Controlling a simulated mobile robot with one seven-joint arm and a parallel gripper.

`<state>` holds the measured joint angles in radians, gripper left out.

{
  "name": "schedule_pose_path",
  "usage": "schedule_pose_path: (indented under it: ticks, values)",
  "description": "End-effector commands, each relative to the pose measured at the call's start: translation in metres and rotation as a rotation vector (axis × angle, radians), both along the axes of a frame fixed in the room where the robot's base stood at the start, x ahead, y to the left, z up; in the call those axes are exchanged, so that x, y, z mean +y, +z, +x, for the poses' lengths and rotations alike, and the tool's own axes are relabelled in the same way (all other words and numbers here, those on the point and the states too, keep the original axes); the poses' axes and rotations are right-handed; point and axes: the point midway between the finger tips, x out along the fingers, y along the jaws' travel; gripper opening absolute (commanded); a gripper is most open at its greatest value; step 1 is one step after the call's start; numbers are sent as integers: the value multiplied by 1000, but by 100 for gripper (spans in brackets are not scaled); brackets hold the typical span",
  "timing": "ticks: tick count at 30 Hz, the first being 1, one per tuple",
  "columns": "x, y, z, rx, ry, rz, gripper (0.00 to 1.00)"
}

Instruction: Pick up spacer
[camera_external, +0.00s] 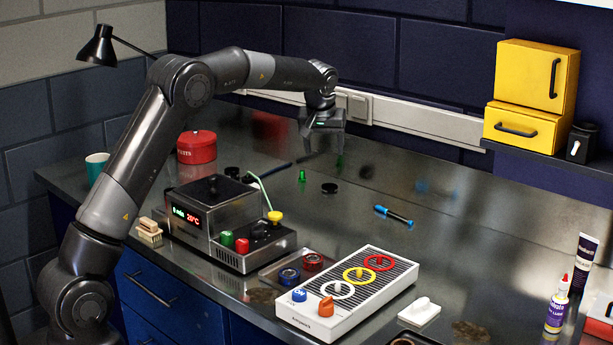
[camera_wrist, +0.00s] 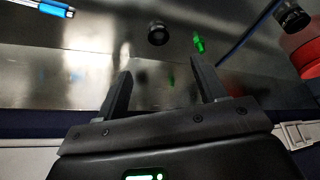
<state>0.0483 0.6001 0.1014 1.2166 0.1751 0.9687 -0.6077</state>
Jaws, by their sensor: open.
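No part is labelled as the spacer. A small black round piece (camera_external: 329,188) lies on the metal bench below my gripper, and it may be the spacer. It also shows as a short dark cylinder in the wrist view (camera_wrist: 157,33), beyond the fingertips. A small green piece (camera_external: 302,175) stands to its left, and it shows to its right in the wrist view (camera_wrist: 198,42). My gripper (camera_external: 323,153) is open and empty above the bench, pointing down near the back wall. Its two fingers are spread in the wrist view (camera_wrist: 160,70), touching nothing.
A blue-handled tool (camera_external: 393,215) lies to the right. A red tin (camera_external: 197,147) and a device with a red display (camera_external: 205,215) stand left. A white panel with coloured rings (camera_external: 345,293) lies in front. A wall rail (camera_external: 420,118) runs behind my gripper. The back right bench is clear.

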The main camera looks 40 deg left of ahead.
Motion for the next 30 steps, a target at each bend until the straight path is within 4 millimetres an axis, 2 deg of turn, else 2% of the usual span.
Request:
schedule_pose_path:
  ticks: [2, 6, 11, 18, 25, 30]
  values:
    - [0, -14, 13, 2, 13, 5, 64]
    - [1, -24, 24, 0, 29, 8, 64]
    - [4, -36, 29, 2, 32, 9, 64]
    - [12, -70, 41, 3, 31, 9, 64]
    - [18, -86, 46, 2, 32, 9, 64]
    - [24, -110, 51, 3, 31, 9, 64]
